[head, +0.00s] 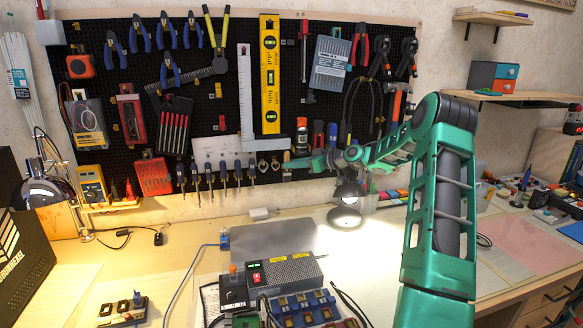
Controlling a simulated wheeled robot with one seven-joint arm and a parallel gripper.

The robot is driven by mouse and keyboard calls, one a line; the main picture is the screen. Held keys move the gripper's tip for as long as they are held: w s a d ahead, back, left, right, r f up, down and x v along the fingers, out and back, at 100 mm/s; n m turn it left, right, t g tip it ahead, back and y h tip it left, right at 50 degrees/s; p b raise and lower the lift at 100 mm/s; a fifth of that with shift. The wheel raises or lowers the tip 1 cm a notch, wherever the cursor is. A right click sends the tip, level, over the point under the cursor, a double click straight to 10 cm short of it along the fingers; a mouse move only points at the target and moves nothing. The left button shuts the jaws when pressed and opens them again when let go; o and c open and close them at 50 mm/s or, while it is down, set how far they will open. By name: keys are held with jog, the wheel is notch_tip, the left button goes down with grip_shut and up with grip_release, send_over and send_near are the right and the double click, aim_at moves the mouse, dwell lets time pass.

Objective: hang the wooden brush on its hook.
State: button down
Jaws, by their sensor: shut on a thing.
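My green arm reaches across the bench to the lower edge of the black pegboard (228,110). My gripper (291,163) is at the board, right of the row of hanging screwdrivers, and is shut on a small item with a tan upper part and a dark lower end, which appears to be the wooden brush (286,157). The brush looks roughly upright, close in front of the board. Its hook cannot be made out, and whether the brush touches the board cannot be told. The fingers are small and partly hidden by my wrist.
Screwdrivers (210,172) hang close to the left of my gripper. An orange-and-black bottle (301,132) is just above it. A yellow level (269,75) and steel square (246,95) hang higher. A lamp (346,205) stands below my forearm. A grey mat (270,238) lies on the bench.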

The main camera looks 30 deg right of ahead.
jog(key=c, duration=1.6)
grip_release()
jog(key=shift+o, duration=0.2)
jog(key=shift+s, duration=0.1)
